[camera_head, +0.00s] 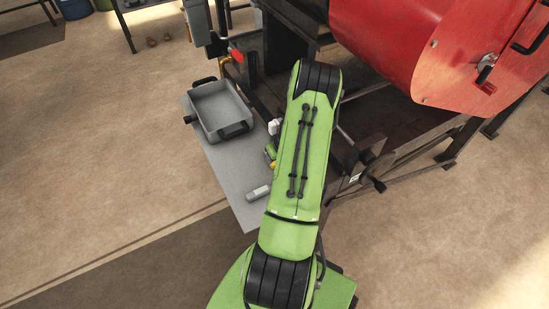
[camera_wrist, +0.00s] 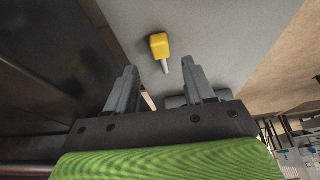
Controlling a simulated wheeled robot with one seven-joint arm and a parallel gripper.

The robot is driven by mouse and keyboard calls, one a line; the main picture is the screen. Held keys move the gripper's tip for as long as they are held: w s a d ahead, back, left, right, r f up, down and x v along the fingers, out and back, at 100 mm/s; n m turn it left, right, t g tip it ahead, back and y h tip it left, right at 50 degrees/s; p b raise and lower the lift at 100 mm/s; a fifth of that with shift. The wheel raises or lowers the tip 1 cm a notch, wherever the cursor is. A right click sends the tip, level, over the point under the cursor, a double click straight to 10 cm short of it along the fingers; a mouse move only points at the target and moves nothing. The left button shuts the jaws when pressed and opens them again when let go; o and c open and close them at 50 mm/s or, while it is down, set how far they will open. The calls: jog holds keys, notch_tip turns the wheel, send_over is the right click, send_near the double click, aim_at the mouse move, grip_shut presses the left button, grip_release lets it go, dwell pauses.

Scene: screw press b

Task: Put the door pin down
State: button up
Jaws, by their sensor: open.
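The door pin (camera_wrist: 158,43), with a yellow block head and a short grey shaft, rests on a grey surface (camera_wrist: 225,25) in the wrist view. My gripper (camera_wrist: 162,75) is open, with its two grey fingers apart. The pin lies ahead of the gap between the fingertips, and its shaft points back toward the gap. I see no finger closed on it. In the head view my green arm hides the gripper. A small yellow patch (camera_head: 270,151) shows beside the arm on the grey table (camera_head: 232,165); I cannot tell whether it is the pin.
A grey tray (camera_head: 220,110) with dark handles stands on the table's far part. A small grey block (camera_head: 258,192) lies near its front edge. The red drum (camera_head: 390,45) and dark frame of the press stand close to the right. Open floor lies to the left.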

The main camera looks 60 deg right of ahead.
jog(key=w+a+r+n, duration=0.2)
jog(key=w+a+r, duration=0.2)
jog(key=a+r, duration=0.7)
jog(key=w+a+r+n, duration=0.2)
jog(key=w+a+r, duration=0.2)
jog(key=a+r, duration=0.7)
jog(key=s+a+r+n+t, duration=0.1)
jog(key=s+a+r, duration=0.3)
jog(key=a+r, duration=0.55)
jog(key=s+a+r+n+y, duration=0.1)
jog(key=s+a+r+y, duration=0.1)
jog(key=s+a+r, duration=0.2)
jog(key=s+a, duration=0.3)
jog(key=s, duration=0.3)
jog(key=shift+s+a+t+p, duration=0.2)
jog(key=shift+s+t+p, duration=0.15)
jog(key=shift+t+p, duration=0.05)
